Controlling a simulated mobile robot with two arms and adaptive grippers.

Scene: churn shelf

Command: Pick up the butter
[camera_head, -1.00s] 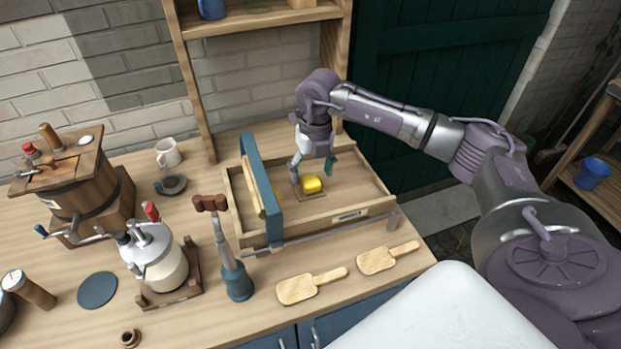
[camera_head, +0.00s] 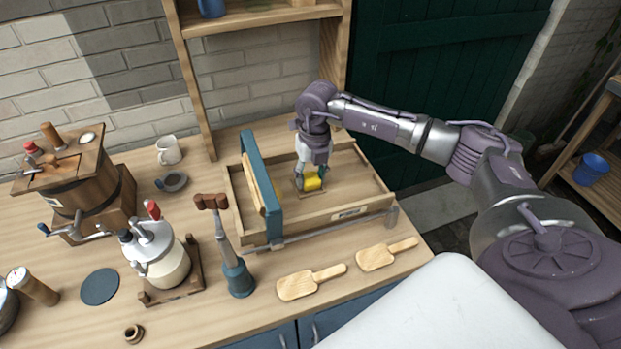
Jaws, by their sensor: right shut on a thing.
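The butter (camera_head: 313,184) is a small yellow block inside the shallow wooden tray (camera_head: 345,213), right of the blue upright frame. It sits at a small brown square piece on the tray floor. My right gripper (camera_head: 311,174) points down from above and is shut on the butter. The fingers partly hide the butter's upper side. I cannot tell whether the butter is lifted off the surface under it. My left gripper is not in view.
The blue frame (camera_head: 262,190) stands across the tray close left of my right gripper. Two wooden paddles (camera_head: 311,283) lie in front. A blue-based tool (camera_head: 238,279), a white-and-metal vessel (camera_head: 158,262) and a wooden churn (camera_head: 75,190) stand left. A shelf (camera_head: 262,20) rises behind.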

